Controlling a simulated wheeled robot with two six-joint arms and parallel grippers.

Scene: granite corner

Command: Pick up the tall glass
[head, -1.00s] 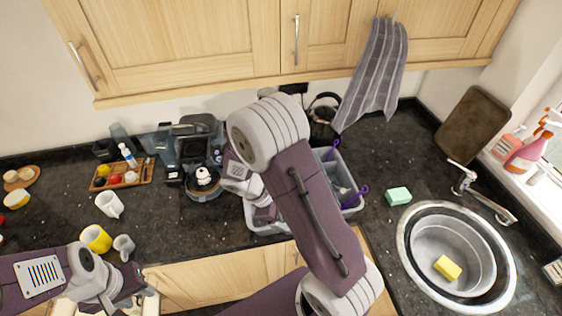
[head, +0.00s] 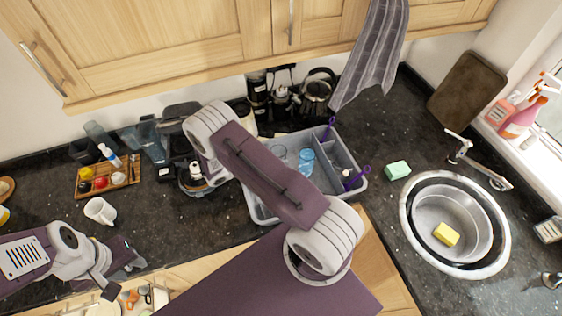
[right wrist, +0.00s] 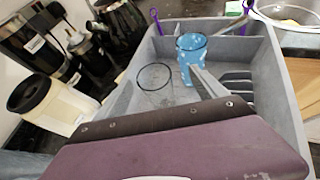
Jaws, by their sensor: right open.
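A blue patterned glass (head: 306,161) stands in the grey tray; it also shows in the right wrist view (right wrist: 191,52). A clear glass (head: 278,153) stands to its left in the tray, its rim showing as a dark ring in the right wrist view (right wrist: 154,77). Which one is the tall glass I cannot tell. My right gripper (right wrist: 205,82) is open and empty, its visible finger close in front of the blue glass; touching or apart is unclear. In the head view my arm hides it. My left gripper (head: 126,262) hangs low at the left, away from the tray; its jaws are unclear.
The grey tray (head: 349,161) has walls, dividers and purple-handled utensils. A coffee machine (head: 180,152) and white canister (right wrist: 45,103) stand left of it. A white mug (head: 100,211) is on the counter. A green sponge (head: 397,170) and sink (head: 408,215) lie right.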

